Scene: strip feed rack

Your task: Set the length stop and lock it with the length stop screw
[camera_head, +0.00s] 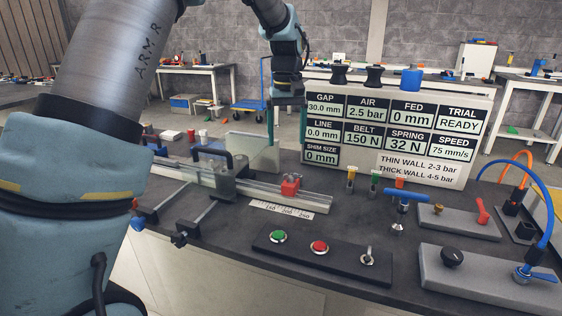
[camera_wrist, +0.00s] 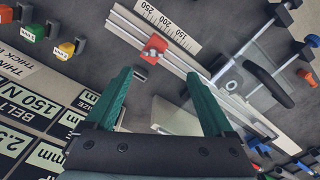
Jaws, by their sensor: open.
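The length stop (camera_head: 290,187) is a small red block on a pale metal rail (camera_head: 312,200), beside a white scale (camera_head: 283,211) marked 150, 200 and 250. In the wrist view the red stop (camera_wrist: 154,46) sits near the middle of the scale (camera_wrist: 168,25); its exact reading is unclear. A separate length stop screw cannot be made out clearly. My gripper (camera_head: 287,126) hangs above and behind the rail. Its green fingers are open and empty in the wrist view (camera_wrist: 160,78), apart from the stop, which lies beyond the fingertips.
A black-handled clamp (camera_head: 222,178) is left of the stop. Small coloured-top parts and a blue T-handle (camera_head: 407,195) stand to the right. A button panel (camera_head: 322,251) lies in front.

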